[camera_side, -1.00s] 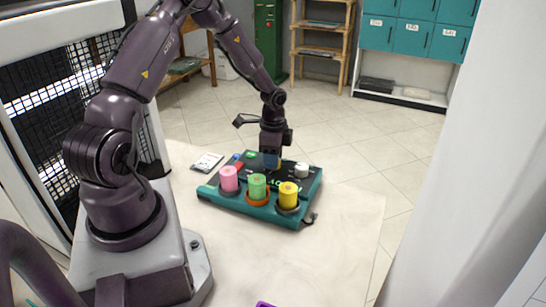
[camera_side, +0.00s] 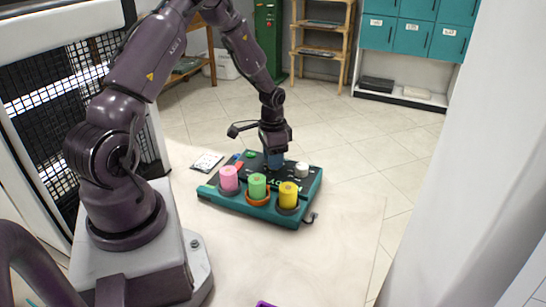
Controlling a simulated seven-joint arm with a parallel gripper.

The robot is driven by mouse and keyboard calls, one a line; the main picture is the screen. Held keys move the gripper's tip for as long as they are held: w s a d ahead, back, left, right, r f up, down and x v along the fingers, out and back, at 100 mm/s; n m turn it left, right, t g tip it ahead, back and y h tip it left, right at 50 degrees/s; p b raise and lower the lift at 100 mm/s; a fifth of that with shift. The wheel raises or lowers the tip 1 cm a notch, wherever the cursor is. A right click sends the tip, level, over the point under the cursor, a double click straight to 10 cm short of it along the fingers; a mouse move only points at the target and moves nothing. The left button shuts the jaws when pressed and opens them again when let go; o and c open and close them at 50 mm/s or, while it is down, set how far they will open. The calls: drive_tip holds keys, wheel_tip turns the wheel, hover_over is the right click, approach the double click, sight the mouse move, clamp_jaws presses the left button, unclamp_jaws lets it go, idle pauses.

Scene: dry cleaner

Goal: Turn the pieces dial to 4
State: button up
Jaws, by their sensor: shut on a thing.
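A teal control box (camera_side: 230,203) with a dark top stands on the pale table. My gripper (camera_side: 273,165) points straight down at the back middle of the box top. It is shut on a dial there, mostly hidden by the fingers. I cannot read the dial's number or its pointer. A white knob (camera_side: 301,170) sits to the right of my gripper, apart from it.
Pink (camera_side: 229,178), green (camera_side: 258,186) and yellow (camera_side: 289,195) cylinders stand along the front of the box. A white card (camera_side: 207,163) lies behind its left side. The table (camera_side: 320,255) in front is mostly clear.

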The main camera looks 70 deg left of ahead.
drive_tip(key=shift+n, duration=1.3)
drive_tip(key=o, duration=0.9)
drive_tip(key=shift+r, duration=0.1)
drive_tip(key=r, duration=1.3)
drive_tip(key=shift+a, duration=0.2)
drive_tip(key=shift+f+n, duration=0.1)
drive_tip(key=shift+n, duration=0.3)
